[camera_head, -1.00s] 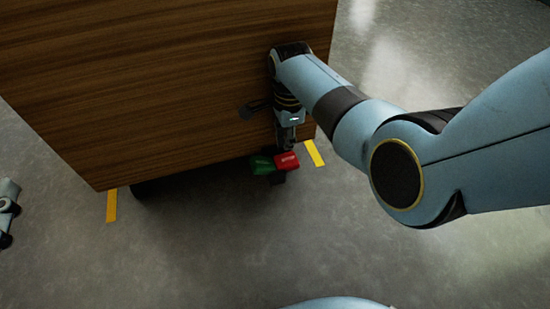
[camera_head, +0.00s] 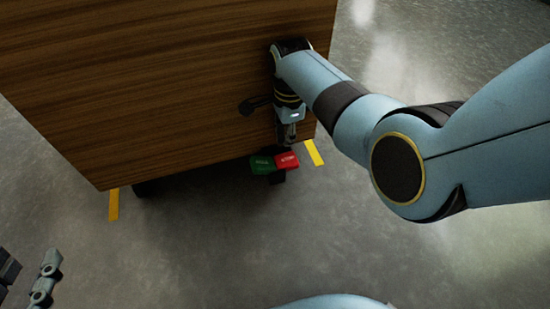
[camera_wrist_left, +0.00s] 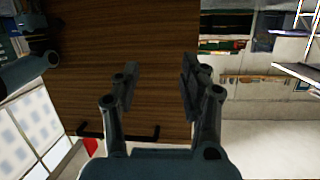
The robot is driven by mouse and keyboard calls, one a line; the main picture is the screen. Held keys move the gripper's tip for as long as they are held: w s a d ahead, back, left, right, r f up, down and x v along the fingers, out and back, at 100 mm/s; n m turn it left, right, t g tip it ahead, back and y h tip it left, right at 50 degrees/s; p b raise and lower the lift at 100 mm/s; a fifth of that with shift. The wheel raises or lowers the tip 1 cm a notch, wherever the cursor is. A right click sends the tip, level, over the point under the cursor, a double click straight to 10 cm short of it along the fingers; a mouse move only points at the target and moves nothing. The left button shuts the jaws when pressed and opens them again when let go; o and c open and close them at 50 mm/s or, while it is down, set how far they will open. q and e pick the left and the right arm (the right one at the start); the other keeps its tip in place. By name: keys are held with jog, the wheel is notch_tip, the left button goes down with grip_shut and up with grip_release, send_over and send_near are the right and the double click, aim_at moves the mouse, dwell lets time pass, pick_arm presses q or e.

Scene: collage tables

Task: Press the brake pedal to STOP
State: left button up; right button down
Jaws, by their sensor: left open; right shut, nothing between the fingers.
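A red pedal marked STOP (camera_head: 287,160) and a green pedal (camera_head: 262,164) beside it sit low at the near edge of a wooden cart (camera_head: 170,80) in the head view. The green pedal's lettering is too small to read surely. My right gripper (camera_head: 289,142) is shut and empty, pointing down just above the red pedal. I cannot tell whether its tip touches the pedal. My left gripper (camera_wrist_left: 157,82) is open and empty in the left wrist view, with wood behind its fingers. Part of it shows at the lower left of the head view.
Yellow floor marks (camera_head: 113,204) (camera_head: 314,153) lie by the cart's near corners. A dark handle (camera_head: 254,106) sticks out beside my right wrist. The grey floor (camera_head: 200,250) in front is clear. Shelving (camera_wrist_left: 302,45) shows at the right of the left wrist view.

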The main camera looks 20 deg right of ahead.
pick_arm(q)
jog(key=s+f+g+p, duration=0.1)
jog(key=s+f+g, duration=0.2)
jog(key=s+f, duration=0.2)
jog(key=shift+s+a+f+n, duration=0.3)
jog(key=shift+s+f, duration=0.05)
dwell(0.6)
